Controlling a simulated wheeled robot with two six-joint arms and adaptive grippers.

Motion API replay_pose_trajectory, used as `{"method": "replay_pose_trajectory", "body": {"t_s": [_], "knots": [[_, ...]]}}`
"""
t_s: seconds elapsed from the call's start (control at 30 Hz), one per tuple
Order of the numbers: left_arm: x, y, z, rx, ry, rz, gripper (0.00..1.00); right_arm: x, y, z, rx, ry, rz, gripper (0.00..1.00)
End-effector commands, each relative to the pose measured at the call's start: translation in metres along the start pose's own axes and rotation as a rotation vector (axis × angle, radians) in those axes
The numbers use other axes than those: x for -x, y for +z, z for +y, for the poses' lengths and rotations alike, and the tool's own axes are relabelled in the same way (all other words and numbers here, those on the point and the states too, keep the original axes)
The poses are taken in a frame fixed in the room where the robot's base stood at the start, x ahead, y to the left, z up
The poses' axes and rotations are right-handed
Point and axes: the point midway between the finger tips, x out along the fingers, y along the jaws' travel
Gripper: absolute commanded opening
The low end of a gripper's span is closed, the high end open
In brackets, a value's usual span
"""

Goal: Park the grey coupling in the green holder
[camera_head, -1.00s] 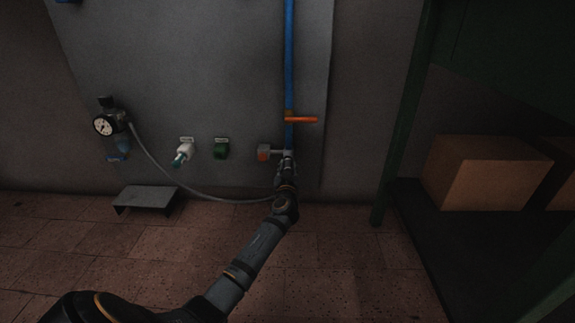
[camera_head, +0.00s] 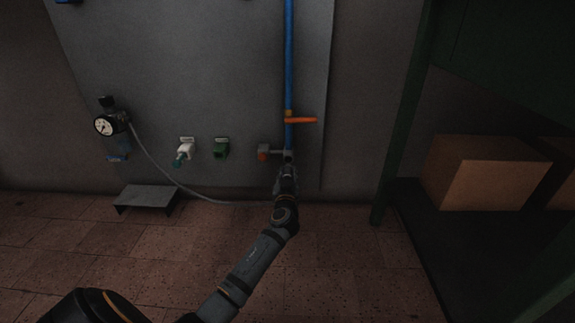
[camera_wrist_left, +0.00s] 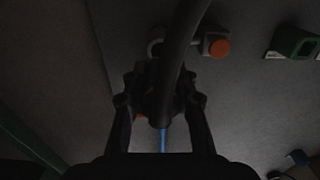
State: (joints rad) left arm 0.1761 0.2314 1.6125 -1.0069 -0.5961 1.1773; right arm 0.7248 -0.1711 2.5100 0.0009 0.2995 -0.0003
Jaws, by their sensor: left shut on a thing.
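My left gripper (camera_head: 287,171) is at the foot of the blue pipe, just below the orange-capped fitting. In the left wrist view the gripper (camera_wrist_left: 161,103) is shut on a dark part at the hose end, which I take for the grey coupling (camera_wrist_left: 160,108). The coupling is dim and mostly hidden by the fingers and hose, and I cannot tell whether it touches the pipe fitting. The green holder (camera_head: 221,149) is on the wall panel, left of the gripper; it also shows in the left wrist view (camera_wrist_left: 296,43). My right gripper is out of view.
The grey hose (camera_head: 163,171) sags from the gauge towards my gripper. An orange lever (camera_head: 301,120) crosses the blue pipe (camera_head: 289,60). A dark green rack (camera_head: 402,115) stands right.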

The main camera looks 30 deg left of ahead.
Motion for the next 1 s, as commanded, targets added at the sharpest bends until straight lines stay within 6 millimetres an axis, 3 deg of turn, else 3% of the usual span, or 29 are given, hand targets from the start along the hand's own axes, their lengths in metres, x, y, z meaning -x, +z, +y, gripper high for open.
{"method": "replay_pose_trajectory", "body": {"t_s": [0.8,1.0], "knots": [[0.013,-0.001,0.0,0.0,0.0,0.002,0.0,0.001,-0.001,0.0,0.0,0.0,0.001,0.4],[0.013,-0.001,-0.016,-0.003,-0.001,0.002,0.0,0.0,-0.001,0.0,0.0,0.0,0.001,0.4]]}}
